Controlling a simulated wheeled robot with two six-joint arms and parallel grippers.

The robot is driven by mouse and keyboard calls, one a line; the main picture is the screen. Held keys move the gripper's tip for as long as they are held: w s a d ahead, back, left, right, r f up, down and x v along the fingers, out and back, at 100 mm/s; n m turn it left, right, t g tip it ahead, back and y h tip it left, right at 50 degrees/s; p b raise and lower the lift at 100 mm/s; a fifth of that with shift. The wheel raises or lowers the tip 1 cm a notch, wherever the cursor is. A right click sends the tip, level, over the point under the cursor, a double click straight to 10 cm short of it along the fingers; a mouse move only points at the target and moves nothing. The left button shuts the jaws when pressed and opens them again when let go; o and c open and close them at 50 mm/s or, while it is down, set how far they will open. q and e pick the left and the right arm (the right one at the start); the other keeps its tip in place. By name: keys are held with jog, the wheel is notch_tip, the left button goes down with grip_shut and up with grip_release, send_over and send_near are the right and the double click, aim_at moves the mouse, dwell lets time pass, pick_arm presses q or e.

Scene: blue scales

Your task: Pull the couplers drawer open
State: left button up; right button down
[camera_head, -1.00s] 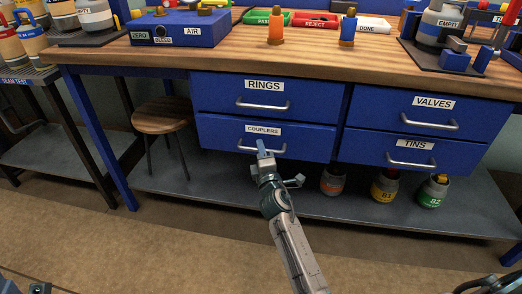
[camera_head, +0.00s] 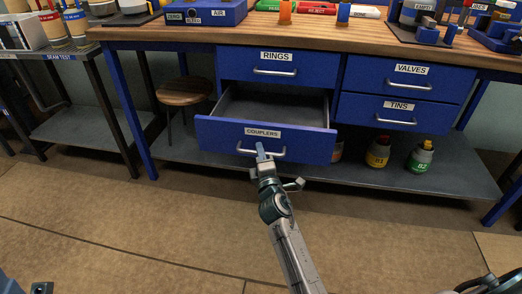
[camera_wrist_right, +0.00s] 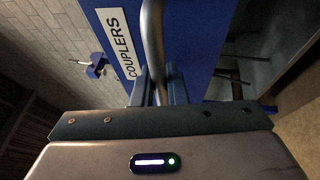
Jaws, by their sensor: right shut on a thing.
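The blue couplers drawer (camera_head: 215,133) stands pulled out below the rings drawer, its inside showing grey and empty where I can see it. Its silver bar handle (camera_head: 279,154) sits under the COUPLERS label (camera_head: 263,132). My right gripper (camera_head: 261,150) is shut on this handle, reaching it from the front. In the right wrist view, the handle (camera_wrist_right: 152,40) runs down between the two fingers (camera_wrist_right: 157,88), with the drawer front (camera_wrist_right: 200,45) behind it.
The rings drawer (camera_head: 320,65), valves drawer (camera_head: 450,88) and tins drawer (camera_head: 350,108) are shut. A stool (camera_head: 185,91) stands to the left of the open drawer. Canisters B3 (camera_head: 378,153) and B2 (camera_head: 421,157) stand on the lower shelf. The floor in front is clear.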

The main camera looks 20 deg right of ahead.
jog(key=shift+s+a, duration=0.1)
jog(key=shift+s, duration=0.1)
jog(key=c, duration=1.5)
grip_release()
jog(key=shift+o, duration=0.2)
jog(key=v, duration=1)
jog(key=shift+s, duration=0.35)
